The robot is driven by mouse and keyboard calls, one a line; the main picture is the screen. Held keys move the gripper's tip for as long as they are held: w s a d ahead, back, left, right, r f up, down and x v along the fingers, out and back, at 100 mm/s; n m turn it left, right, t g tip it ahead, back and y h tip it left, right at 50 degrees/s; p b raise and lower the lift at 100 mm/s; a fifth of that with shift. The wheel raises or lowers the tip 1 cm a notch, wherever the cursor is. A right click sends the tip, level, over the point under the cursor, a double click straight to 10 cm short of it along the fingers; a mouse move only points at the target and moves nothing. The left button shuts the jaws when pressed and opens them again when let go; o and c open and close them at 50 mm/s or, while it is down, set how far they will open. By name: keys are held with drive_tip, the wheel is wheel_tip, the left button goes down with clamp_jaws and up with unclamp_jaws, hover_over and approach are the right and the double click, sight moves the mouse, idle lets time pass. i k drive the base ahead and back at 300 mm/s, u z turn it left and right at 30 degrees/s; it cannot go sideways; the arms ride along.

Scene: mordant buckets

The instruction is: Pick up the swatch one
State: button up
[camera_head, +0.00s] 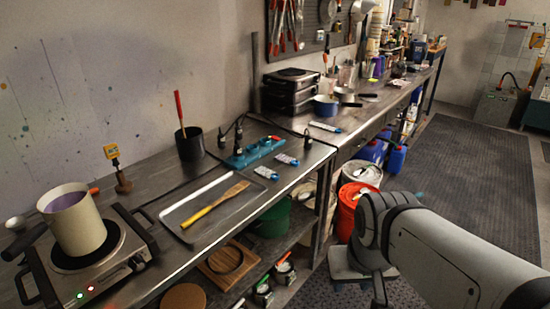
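Three small blue-and-white pieces that look like swatches or tags lie on the metal counter. One (266,173) is nearest, beside the tray. Another (287,159) lies just behind and right of it. A third, longer one (325,127) lies farther back on the counter. I cannot read any marking that tells which is swatch one. My grey arm comes in from the lower right and bends down beside the counter, apart from all three. My gripper itself does not show.
A hot plate (130,246) with a cream pot (74,222) stands at the near left. A tray (172,222) holds a yellow-handled spatula (216,204). A blue power strip (255,152) with plugs lies behind the swatches. A red bucket (346,212) stands on the floor. The dark floor mat (460,170) is mostly clear.

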sight(262, 171)
drive_tip(key=z, duration=0.1)
drive_tip(key=i, duration=1)
